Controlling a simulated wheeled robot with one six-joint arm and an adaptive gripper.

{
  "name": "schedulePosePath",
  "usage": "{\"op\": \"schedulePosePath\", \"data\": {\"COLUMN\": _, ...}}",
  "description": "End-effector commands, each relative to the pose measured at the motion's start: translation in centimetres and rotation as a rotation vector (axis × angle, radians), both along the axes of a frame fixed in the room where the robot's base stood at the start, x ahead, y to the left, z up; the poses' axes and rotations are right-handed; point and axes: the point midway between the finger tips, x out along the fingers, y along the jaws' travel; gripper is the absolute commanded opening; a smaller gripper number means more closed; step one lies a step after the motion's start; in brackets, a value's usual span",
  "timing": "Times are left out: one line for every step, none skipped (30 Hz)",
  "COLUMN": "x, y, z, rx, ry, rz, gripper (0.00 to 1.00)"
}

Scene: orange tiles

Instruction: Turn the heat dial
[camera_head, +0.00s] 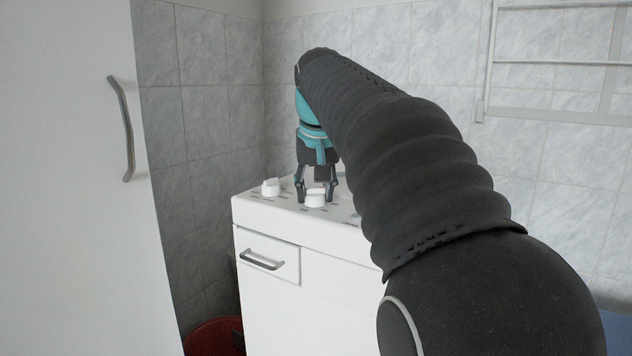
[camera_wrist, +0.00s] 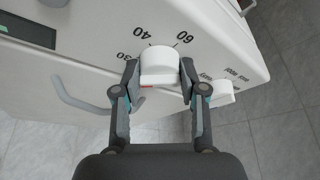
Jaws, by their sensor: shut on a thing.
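The heat dial (camera_wrist: 160,66) is a white knob with numbers such as 30, 40 and 60 printed around it, and a small red mark shows near its base in the wrist view. In the head view the dial (camera_head: 316,198) sits on top of the white appliance (camera_head: 262,217). My gripper (camera_wrist: 160,76) points down over it, with one finger on each side, shut on the dial. In the head view my gripper (camera_head: 317,194) also straddles the dial. Part of the dial's sides is hidden behind the fingers.
A second white knob (camera_head: 271,187) stands left of the held dial. The appliance front has a drawer with a metal handle (camera_head: 262,261). A white door (camera_head: 70,180) is at the left, a red basin (camera_head: 212,338) on the floor. A wall rack (camera_head: 555,62) hangs at upper right.

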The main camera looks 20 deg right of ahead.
Motion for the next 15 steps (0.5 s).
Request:
{"op": "schedulePosePath", "data": {"x": 0.03, "y": 0.06, "z": 0.17, "rx": 0.000, "ry": 0.001, "rz": -0.025, "gripper": 0.07}}
{"op": "schedulePosePath", "data": {"x": 0.03, "y": 0.04, "z": 0.16, "rx": 0.000, "ry": 0.001, "rz": -0.041, "gripper": 0.07}}
{"op": "schedulePosePath", "data": {"x": 0.03, "y": 0.03, "z": 0.13, "rx": 0.000, "ry": 0.001, "rz": -0.061, "gripper": 0.07}}
{"op": "schedulePosePath", "data": {"x": 0.04, "y": 0.04, "z": 0.12, "rx": -0.001, "ry": 0.001, "rz": -0.073, "gripper": 0.07}}
{"op": "schedulePosePath", "data": {"x": 0.05, "y": 0.06, "z": 0.09, "rx": 0.000, "ry": 0.001, "rz": -0.086, "gripper": 0.07}}
{"op": "schedulePosePath", "data": {"x": 0.06, "y": 0.07, "z": 0.07, "rx": 0.000, "ry": 0.001, "rz": -0.099, "gripper": 0.07}}
{"op": "schedulePosePath", "data": {"x": 0.06, "y": 0.05, "z": 0.06, "rx": 0.000, "ry": 0.000, "rz": -0.109, "gripper": 0.07}}
{"op": "schedulePosePath", "data": {"x": 0.06, "y": 0.05, "z": 0.05, "rx": -0.001, "ry": 0.000, "rz": -0.117, "gripper": 0.07}}
{"op": "schedulePosePath", "data": {"x": 0.07, "y": 0.05, "z": 0.03, "rx": 0.000, "ry": 0.000, "rz": -0.127, "gripper": 0.07}}
{"op": "schedulePosePath", "data": {"x": 0.07, "y": 0.06, "z": 0.03, "rx": 0.000, "ry": 0.000, "rz": -0.133, "gripper": 0.07}}
{"op": "schedulePosePath", "data": {"x": 0.08, "y": 0.06, "z": 0.02, "rx": 0.000, "ry": 0.000, "rz": -0.139, "gripper": 0.07}}
{"op": "schedulePosePath", "data": {"x": 0.07, "y": 0.06, "z": 0.01, "rx": 0.000, "ry": 0.000, "rz": -0.144, "gripper": 0.07}}
{"op": "schedulePosePath", "data": {"x": 0.08, "y": 0.06, "z": 0.00, "rx": 0.000, "ry": 0.000, "rz": -0.147, "gripper": 0.07}}
{"op": "schedulePosePath", "data": {"x": 0.08, "y": 0.06, "z": 0.00, "rx": 0.001, "ry": 0.000, "rz": -0.150, "gripper": 0.07}}
{"op": "schedulePosePath", "data": {"x": 0.08, "y": 0.05, "z": -0.01, "rx": 0.001, "ry": 0.000, "rz": -0.153, "gripper": 0.07}}
